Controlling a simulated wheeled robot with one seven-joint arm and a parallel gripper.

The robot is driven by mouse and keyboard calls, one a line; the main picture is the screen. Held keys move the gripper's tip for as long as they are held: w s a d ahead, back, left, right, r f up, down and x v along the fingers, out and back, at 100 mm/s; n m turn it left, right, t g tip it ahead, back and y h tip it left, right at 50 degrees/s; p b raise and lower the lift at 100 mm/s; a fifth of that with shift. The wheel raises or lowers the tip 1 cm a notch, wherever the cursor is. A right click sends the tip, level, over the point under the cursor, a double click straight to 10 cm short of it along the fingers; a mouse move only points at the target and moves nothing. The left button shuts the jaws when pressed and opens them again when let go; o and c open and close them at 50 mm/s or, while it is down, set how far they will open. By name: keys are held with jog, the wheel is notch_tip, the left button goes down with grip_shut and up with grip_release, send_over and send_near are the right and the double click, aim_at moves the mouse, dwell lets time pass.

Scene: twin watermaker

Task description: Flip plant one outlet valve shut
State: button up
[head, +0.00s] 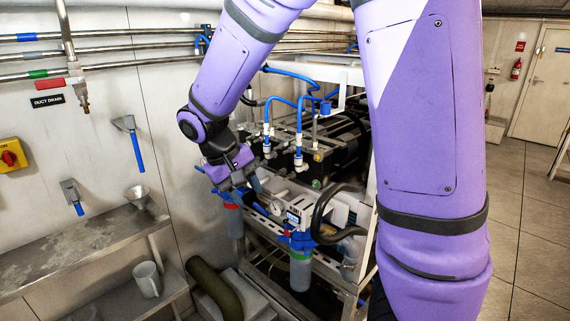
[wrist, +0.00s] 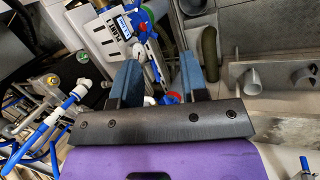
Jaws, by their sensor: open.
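My gripper (head: 232,180) is at the left side of the white-framed watermaker rack (head: 362,222), above a filter with a blue head and red ring. In the wrist view my gripper (wrist: 158,68) has its two dark blue-tipped fingers apart. A slim grey labelled part (wrist: 152,48), which may be the outlet valve's handle, shows between and beyond the fingers. A white plate marked PLANT (wrist: 112,30) is beside it. A red piece (wrist: 172,98) shows low between the fingers. I cannot tell whether a finger touches anything. The valve's position is not readable, and my gripper hides part of it in the head view.
A second filter (head: 300,268) with a blue head and a thick black hose (head: 325,215) are right of my gripper. Blue hoses (head: 290,75) run above.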

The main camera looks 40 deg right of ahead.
jog(key=s+d+r+t+y, duration=0.2)
jog(key=s+d+r+y, duration=0.1)
jog(key=s+r, duration=0.5)
jog(key=shift+s+d+r+t, duration=0.35)
jog(key=shift+s+d+t, duration=0.1)
jog(key=shift+d, duration=0.2)
